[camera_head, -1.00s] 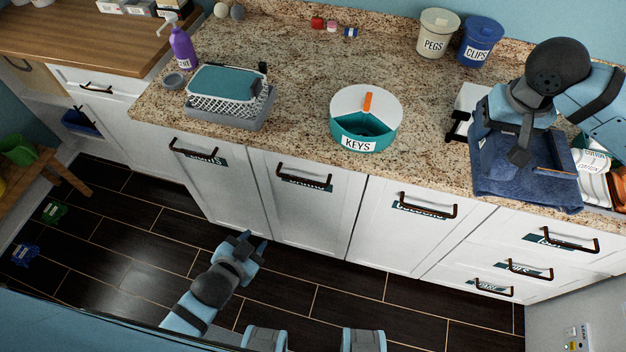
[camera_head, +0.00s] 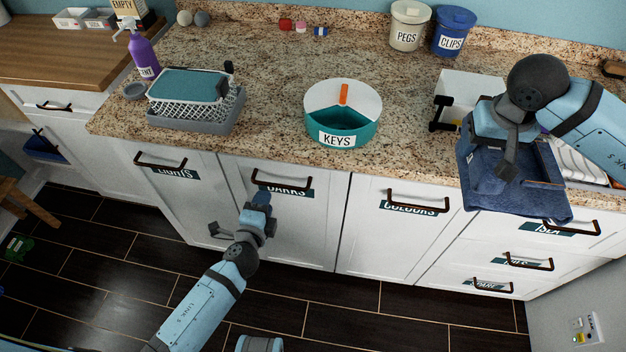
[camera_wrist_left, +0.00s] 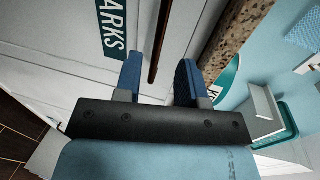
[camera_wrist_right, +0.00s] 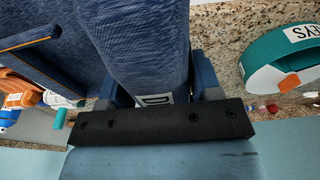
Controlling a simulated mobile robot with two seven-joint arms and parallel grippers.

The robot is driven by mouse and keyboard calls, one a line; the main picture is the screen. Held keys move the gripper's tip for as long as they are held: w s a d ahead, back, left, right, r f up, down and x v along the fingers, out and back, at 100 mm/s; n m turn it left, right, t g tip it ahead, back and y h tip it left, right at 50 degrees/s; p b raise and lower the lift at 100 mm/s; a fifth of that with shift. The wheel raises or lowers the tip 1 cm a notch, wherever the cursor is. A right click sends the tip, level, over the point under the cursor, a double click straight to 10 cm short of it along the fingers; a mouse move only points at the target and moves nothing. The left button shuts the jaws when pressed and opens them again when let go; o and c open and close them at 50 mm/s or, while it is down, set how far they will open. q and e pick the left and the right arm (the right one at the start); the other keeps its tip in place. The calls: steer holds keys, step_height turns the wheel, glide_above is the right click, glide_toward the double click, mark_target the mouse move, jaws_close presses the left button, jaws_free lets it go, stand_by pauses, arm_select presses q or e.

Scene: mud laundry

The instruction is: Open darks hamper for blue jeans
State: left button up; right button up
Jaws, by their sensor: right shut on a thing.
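The darks hamper (camera_head: 300,230) is a white cabinet front, closed, with a DARKS label and a dark bar handle (camera_head: 282,187). My left gripper (camera_head: 262,200) is just in front of it, below the handle. In the left wrist view its fingers (camera_wrist_left: 157,80) are open, with the handle (camera_wrist_left: 160,45) running lengthwise ahead of the gap between them, not gripped. The folded blue jeans (camera_head: 500,190) hang from my right gripper (camera_head: 505,150) over the counter's front edge at the right. In the right wrist view the jeans (camera_wrist_right: 145,50) are clamped between the fingers.
The LIGHTS front (camera_head: 185,205) is left of the darks hamper and the COLOURS front (camera_head: 390,240) right. The counter holds a KEYS bowl (camera_head: 325,135), a basket (camera_head: 195,105), a PEGS tub (camera_head: 408,28) and a CLIPS tub (camera_head: 452,35).

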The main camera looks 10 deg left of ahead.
mark_target(271, 184)
arm_select(q)
steer(key=x, duration=0.7)
steer(key=shift+w, duration=0.2)
steer(key=shift+c, duration=0.3)
jaws_close()
